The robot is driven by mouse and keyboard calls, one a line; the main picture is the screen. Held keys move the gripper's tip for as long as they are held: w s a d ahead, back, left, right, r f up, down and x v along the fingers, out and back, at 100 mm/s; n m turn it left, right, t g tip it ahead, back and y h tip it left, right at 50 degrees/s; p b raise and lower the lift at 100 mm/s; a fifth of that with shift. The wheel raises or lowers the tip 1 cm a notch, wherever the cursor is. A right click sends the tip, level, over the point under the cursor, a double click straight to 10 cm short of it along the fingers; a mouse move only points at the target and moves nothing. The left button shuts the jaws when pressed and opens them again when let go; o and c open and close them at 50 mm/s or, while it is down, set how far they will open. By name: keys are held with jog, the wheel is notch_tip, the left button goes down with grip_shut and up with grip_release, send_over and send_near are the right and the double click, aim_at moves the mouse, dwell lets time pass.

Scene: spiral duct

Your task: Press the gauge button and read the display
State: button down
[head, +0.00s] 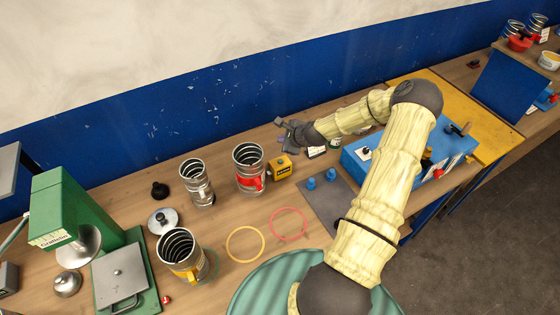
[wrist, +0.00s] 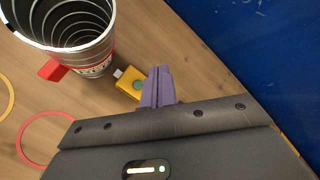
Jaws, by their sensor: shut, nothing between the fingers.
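The gauge is a small yellow box (head: 280,168) on the wooden bench, just right of the red-marked spiral duct. A dark patch shows on its front, too small to read. In the wrist view the gauge (wrist: 130,82) shows a round green button (wrist: 137,85) and a pale tab at its left end. My gripper (head: 281,122) is above and behind the gauge in the head view, apart from it. In the wrist view its purple fingers (wrist: 158,84) are together and empty, just right of the button, and cover the gauge's right edge.
The red-marked duct (head: 249,168) stands close left of the gauge; it also fills the wrist view's upper left (wrist: 85,35). Other ducts (head: 197,184) stand further left. A blue box (head: 358,157) lies right, under my arm. The blue wall (head: 220,95) is close behind. Coloured rings (head: 288,224) lie in front.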

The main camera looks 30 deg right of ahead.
jog(key=b, duration=0.6)
send_over(283, 164)
jog(key=shift+f, duration=4.45)
jog(key=shift+s+a, duration=0.1)
jog(key=shift+f, duration=0.35)
jog(key=shift+f+b, duration=0.45)
jog(key=shift+b, duration=0.15)
jog(key=shift+r, duration=0.15)
jog(key=shift+r+p, duration=0.5)
jog(key=shift+r, duration=0.25)
notch_tip(283, 164, up, 5)
jog(key=p, duration=0.3)
